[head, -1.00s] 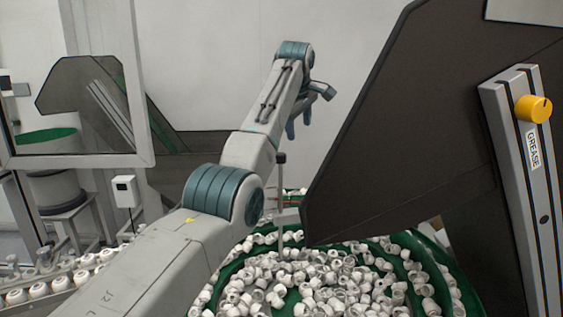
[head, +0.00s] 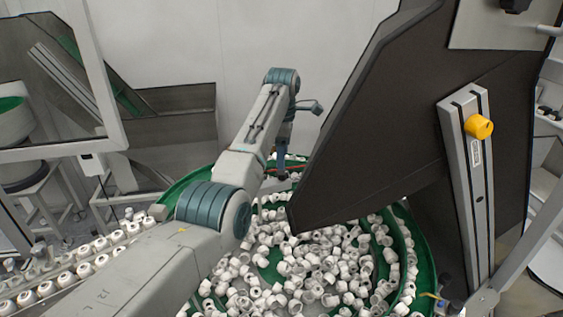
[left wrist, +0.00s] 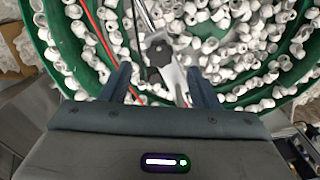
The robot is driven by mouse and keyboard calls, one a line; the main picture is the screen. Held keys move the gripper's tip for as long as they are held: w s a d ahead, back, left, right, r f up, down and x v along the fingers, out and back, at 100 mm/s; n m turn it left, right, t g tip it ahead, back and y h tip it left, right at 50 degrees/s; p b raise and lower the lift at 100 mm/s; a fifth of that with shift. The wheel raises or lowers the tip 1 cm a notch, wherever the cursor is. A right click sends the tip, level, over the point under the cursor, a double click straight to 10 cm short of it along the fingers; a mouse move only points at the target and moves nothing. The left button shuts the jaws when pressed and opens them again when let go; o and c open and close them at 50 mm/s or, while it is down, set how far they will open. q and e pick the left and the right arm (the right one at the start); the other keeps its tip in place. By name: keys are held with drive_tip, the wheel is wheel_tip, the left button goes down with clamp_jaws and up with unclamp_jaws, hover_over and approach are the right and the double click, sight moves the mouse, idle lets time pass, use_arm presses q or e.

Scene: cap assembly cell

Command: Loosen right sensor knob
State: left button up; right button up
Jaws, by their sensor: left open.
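A dark, lobed sensor knob (left wrist: 159,54) sits on a grey metal bracket (left wrist: 172,82) above the bowl, in the upper middle of the left wrist view. My left gripper (left wrist: 162,76) is open and empty. Its two blue fingers point toward the knob, one to each side in the picture; I see no contact. In the head view my left gripper (head: 284,142) hangs pointing down above the bowl, small and partly hidden by my own arm. The knob is not clear in the head view. My right gripper is not in view.
A green feeder bowl (head: 427,268) full of white caps (head: 290,265) lies below. A large dark panel (head: 390,130) stands right of my left arm. A grey post with a yellow knob (head: 478,127) is at right. A red cable (left wrist: 98,32) runs left of the sensor knob.

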sight(282, 171)
use_arm(q)
wheel_tip(282, 171, down, 4)
drive_tip(key=shift+r+p, duration=0.1)
drive_tip(key=shift+p, duration=0.7)
drive_tip(key=shift+f, duration=0.6)
drive_tip(key=c, duration=1)
